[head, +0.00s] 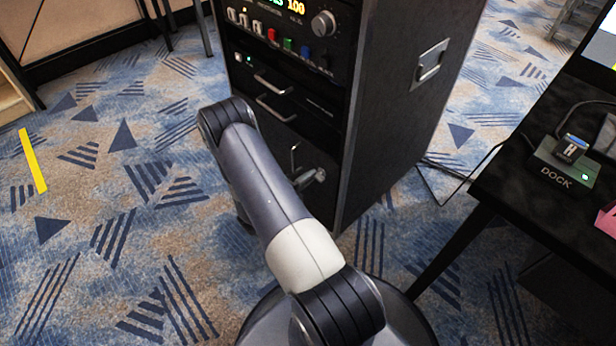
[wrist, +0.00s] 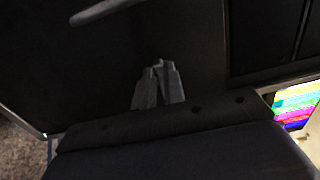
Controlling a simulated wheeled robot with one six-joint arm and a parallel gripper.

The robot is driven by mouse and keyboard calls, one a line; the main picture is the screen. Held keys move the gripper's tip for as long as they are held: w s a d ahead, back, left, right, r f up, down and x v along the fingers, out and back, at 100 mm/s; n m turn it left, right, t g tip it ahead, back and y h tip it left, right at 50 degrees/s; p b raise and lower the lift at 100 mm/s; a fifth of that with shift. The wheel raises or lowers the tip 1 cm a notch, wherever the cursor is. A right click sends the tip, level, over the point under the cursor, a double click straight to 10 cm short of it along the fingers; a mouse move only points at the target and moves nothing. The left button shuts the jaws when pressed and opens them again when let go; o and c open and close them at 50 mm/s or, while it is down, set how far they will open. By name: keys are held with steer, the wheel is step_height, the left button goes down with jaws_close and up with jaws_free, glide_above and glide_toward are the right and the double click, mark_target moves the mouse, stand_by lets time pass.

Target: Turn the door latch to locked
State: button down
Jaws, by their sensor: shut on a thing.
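A tall black equipment rack (head: 395,120) stands in the middle of the head view. My arm crosses in front of its lower front and hides part of it. In the wrist view my gripper (wrist: 158,70) has its two grey fingers close together against the dark front panel. They are shut on the door latch, which is mostly hidden between them, so its angle cannot be told. In the head view a small bright metal piece and a grey rod show beside my arm, low on the rack front; I cannot tell whether they are latch or gripper.
Bar handles (head: 277,108) cross the rack front above my arm, below a panel of coloured buttons (head: 288,44). A recessed handle (head: 430,63) is on the rack's side. A black table (head: 515,195) with a dock (head: 566,172) stands at right. Carpet is open at left.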

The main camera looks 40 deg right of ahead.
steer(key=shift+n, duration=0.3)
steer(key=c, duration=1.5)
jaws_free()
steer(key=shift+a, duration=0.1)
steer(key=a, duration=0.3)
steer(key=a+p, duration=0.1)
steer(key=a, duration=0.6)
steer(key=shift+s+a+p, duration=0.3)
steer(key=shift+s+p, duration=0.1)
steer(key=shift+d, duration=0.15)
